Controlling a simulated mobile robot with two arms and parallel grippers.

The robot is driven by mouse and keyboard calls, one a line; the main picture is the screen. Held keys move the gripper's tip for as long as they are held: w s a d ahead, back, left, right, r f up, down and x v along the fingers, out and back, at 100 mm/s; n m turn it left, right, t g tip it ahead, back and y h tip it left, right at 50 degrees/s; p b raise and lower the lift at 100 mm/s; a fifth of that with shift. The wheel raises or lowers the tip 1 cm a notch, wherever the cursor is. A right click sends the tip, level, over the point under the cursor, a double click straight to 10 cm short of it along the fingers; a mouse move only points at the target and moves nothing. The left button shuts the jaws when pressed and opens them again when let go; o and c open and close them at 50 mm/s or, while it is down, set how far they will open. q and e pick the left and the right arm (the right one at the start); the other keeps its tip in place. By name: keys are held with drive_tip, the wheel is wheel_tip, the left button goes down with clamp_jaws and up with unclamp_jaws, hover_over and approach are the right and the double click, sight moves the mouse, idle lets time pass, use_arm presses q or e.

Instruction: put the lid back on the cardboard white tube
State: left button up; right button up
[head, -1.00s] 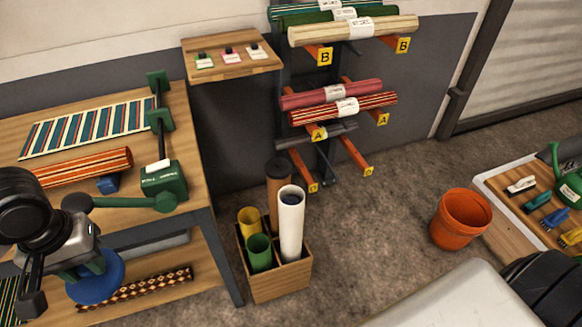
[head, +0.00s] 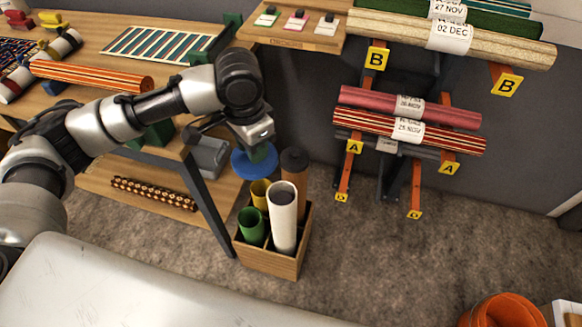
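The white cardboard tube (head: 283,228) stands upright in the front right of a wooden divided box (head: 270,264) on the floor. Its top end is uncovered and looks dark inside. My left gripper (head: 262,150) reaches in from the left and points down. It is shut on a round blue lid (head: 251,165). The lid is above and slightly left of the white tube's top, apart from it, near the yellow tube. The fingertips are partly hidden by the lid. My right gripper is not in view.
The box also holds a yellow tube (head: 260,192), a green tube (head: 251,226) and a brown tube with a dark cap (head: 294,162). A workbench (head: 183,152) stands left of it. A rack with rolled rugs (head: 410,120) is behind right.

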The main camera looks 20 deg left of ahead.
use_arm(q)
drive_tip(key=w+d+f+m+b, duration=0.1)
drive_tip(key=w+f+m+b, duration=0.1)
drive_tip(key=f+m, duration=0.5)
drive_tip(key=w+d+f+m+b, duration=0.1)
drive_tip(key=f+m, duration=0.6)
drive_tip(key=m, duration=0.7)
drive_tip(key=w+d+f+m+b, duration=0.1)
drive_tip(key=w+f+m+b, duration=0.3)
drive_tip(key=f+m, duration=0.3)
drive_tip(key=shift+f+m, duration=0.15)
drive_tip(key=shift+m, duration=0.9)
drive_tip(key=shift+f+m, duration=0.1)
drive_tip(key=shift+m, duration=0.95)
drive_tip(key=shift+f+b, duration=0.4)
drive_tip(key=shift+f, duration=0.4)
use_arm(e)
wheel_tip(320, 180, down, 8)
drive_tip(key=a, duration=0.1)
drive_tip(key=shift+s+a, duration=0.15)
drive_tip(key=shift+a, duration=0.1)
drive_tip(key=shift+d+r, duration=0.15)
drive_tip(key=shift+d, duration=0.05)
use_arm(q)
drive_tip(key=shift+p, duration=0.3)
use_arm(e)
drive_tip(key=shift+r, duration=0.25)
